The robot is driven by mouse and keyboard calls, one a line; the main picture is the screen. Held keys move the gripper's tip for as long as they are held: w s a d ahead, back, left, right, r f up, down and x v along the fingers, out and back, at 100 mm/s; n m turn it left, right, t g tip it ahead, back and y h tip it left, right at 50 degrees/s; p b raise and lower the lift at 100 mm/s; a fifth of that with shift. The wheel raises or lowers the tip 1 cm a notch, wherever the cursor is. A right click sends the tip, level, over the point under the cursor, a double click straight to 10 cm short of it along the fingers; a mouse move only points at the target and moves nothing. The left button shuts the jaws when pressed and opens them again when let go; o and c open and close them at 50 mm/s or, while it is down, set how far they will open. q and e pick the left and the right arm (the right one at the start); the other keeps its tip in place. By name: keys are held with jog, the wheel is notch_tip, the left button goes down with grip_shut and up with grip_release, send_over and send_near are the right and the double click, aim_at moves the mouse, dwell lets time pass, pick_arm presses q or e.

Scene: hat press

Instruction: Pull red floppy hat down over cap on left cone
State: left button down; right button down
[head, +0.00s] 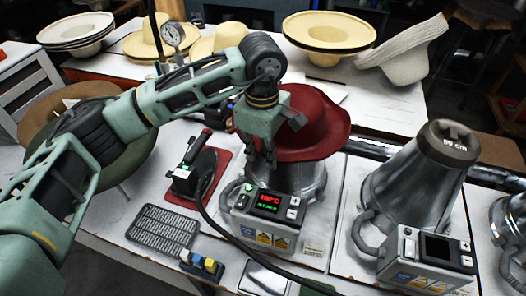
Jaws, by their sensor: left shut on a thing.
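The red floppy hat (318,125) sits over the top of the left cone (300,182), its wide brim wavy and spreading to the right. The cone's metal lower body shows below the brim. The hat hides the cap on this cone. My left gripper (261,155) points down at the hat's left side and is shut on the brim; my gripper and arm hide the pinched edge. The control box (266,215) in front of the left cone has a lit red and green display. My right gripper is out of view.
A second cone (415,165) marked "59 cm" stands to the right, with part of another at the right edge. An iron (193,172) on a red mat and a metal grate (163,228) lie left of the press. A dark cable crosses in front. Straw hats (328,36) fill the back table.

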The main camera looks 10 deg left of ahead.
pick_arm(q)
jog(key=c, duration=1.8)
grip_release()
jog(key=shift+c, duration=0.2)
jog(key=shift+r, duration=0.1)
jog(key=shift+s+r+p, duration=0.1)
jog(key=shift+r+p, duration=1.3)
jog(key=shift+r, duration=2.3)
jog(key=shift+f, duration=0.1)
